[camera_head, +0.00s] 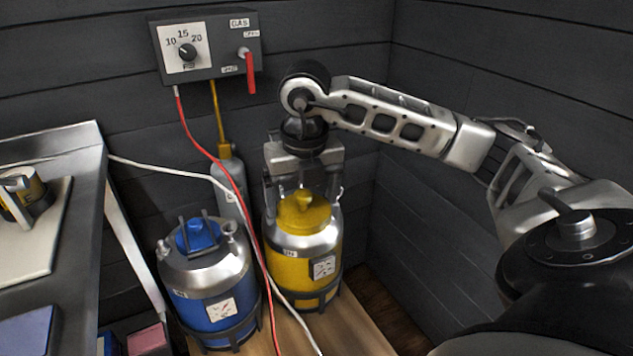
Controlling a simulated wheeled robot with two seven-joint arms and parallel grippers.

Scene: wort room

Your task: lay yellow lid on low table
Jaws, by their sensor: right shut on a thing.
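The yellow lid (304,212) is at the top of the yellow vessel (322,262), which has a steel shoulder and a dial label. My right gripper (303,188) comes down from above and is shut on the lid. Its fingers partly hide the lid's top and the vessel's rim. I cannot tell whether the lid is seated or slightly raised. The vessel stands on a low wooden surface (350,327); whether this is the low table I cannot tell. My left gripper is not in view.
A blue vessel (212,285) with a blue lid (198,236) stands close on the left. A red hose (248,215) and a white hose (163,170) hang in front of the vessels. A gas bottle (229,188) stands behind. A steel bench (83,205) is at the left; dark walls close the corner.

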